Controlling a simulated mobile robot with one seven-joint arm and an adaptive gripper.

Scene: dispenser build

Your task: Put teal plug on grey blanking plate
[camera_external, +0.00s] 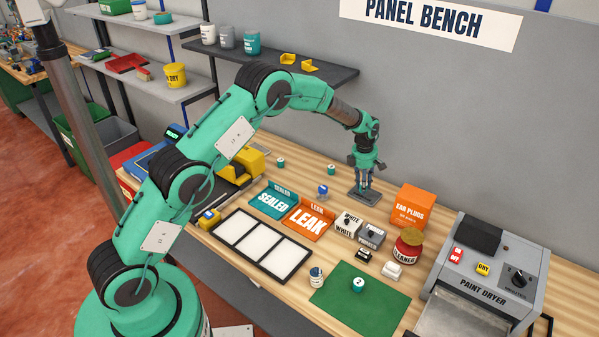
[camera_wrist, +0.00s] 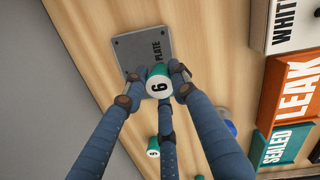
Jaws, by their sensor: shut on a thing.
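My gripper (camera_external: 364,184) is shut on a teal plug with a white end marked 6; the plug (camera_wrist: 159,84) shows between my fingers (camera_wrist: 159,76) in the wrist view. The grey blanking plate (camera_wrist: 133,45), marked PLATE, lies flat on the wooden bench. It also shows in the external view (camera_external: 358,195), under my gripper. The plug overlaps the plate's near edge in the wrist view; I cannot tell whether it touches the plate. My gripper hides the plug in the external view.
Loose teal-and-white plugs (camera_external: 331,169) (camera_external: 280,162) and a blue-topped one (camera_external: 322,190) stand nearby. An orange EAR PLUGS box (camera_external: 414,203) stands right of the plate. The WHITE box (camera_external: 347,226) and LEAK tray (camera_external: 309,221) lie in front. The wall is behind.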

